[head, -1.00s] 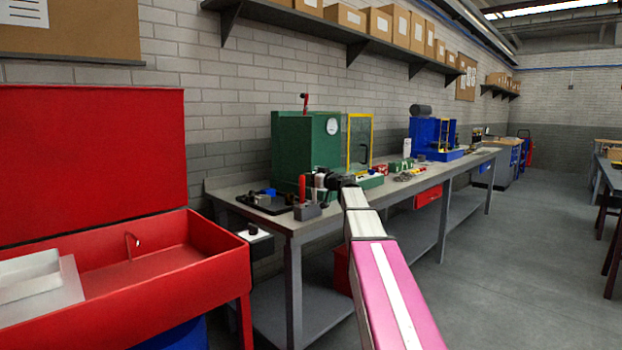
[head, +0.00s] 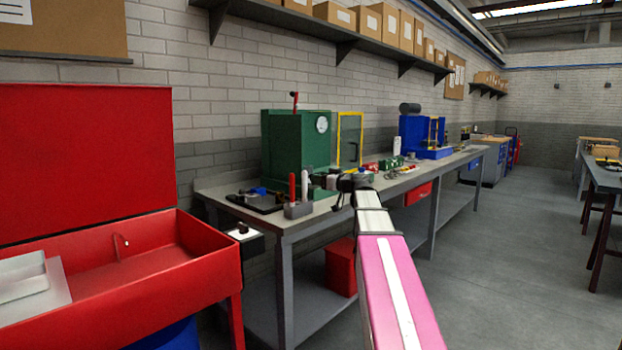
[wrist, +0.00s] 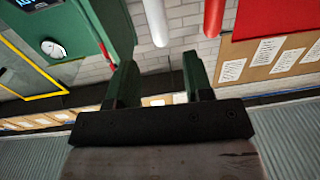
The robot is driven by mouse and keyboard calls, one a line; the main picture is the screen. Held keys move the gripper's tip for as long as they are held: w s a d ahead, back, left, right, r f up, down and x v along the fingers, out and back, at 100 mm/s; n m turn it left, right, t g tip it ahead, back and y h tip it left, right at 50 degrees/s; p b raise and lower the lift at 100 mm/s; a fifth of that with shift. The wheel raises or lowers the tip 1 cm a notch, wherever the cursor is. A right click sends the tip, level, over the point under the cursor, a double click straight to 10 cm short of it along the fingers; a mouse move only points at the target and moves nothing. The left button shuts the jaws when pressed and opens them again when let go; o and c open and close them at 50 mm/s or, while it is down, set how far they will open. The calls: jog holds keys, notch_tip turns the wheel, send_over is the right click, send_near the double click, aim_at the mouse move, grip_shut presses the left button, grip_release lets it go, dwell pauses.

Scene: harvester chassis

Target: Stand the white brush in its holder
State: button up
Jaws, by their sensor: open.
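The white brush (head: 305,187) stands upright beside a red-handled brush (head: 292,187). Both rise from a small grey holder (head: 298,210) at the bench's near corner; the lower ends are hidden inside it. My gripper (head: 345,190) is right of the holder, apart from it, over the bench's front edge. In the wrist view my gripper (wrist: 158,66) is open with nothing between its fingers. The white handle (wrist: 155,22) and the red handle (wrist: 214,18) show beyond the fingertips, not touching them.
The grey bench (head: 310,222) carries a green machine (head: 290,145) behind the holder and a black tray (head: 255,200) to its left. A red wash basin (head: 205,250) stands at left. A red bin (head: 341,267) sits below. The floor at right is clear.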

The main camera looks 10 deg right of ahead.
jog(key=shift+v, duration=1)
jog(key=shift+f, duration=0.15)
jog(key=s+a+f+m+g+h, duration=0.1)
jog(key=s+a+f+g, duration=0.15)
jog(key=f, duration=0.65)
jog(key=s+a+f+m+g+h, duration=0.1)
jog(key=s+a+f+g+h, duration=0.2)
jog(key=f, duration=0.6)
jog(key=s+a+f+m+g, duration=0.1)
jog(key=s+a+f+g, duration=0.2)
jog(key=f, duration=0.6)
jog(key=s+f+m+g+h, duration=0.4)
jog(key=s+f+h, duration=0.3)
jog(key=s+f, duration=1.3)
jog(key=shift+s+d+f+m+g, duration=0.3)
jog(key=shift+d+f+m+g, duration=0.1)
jog(key=shift+f+g, duration=0.35)
jog(key=shift+a, duration=0.1)
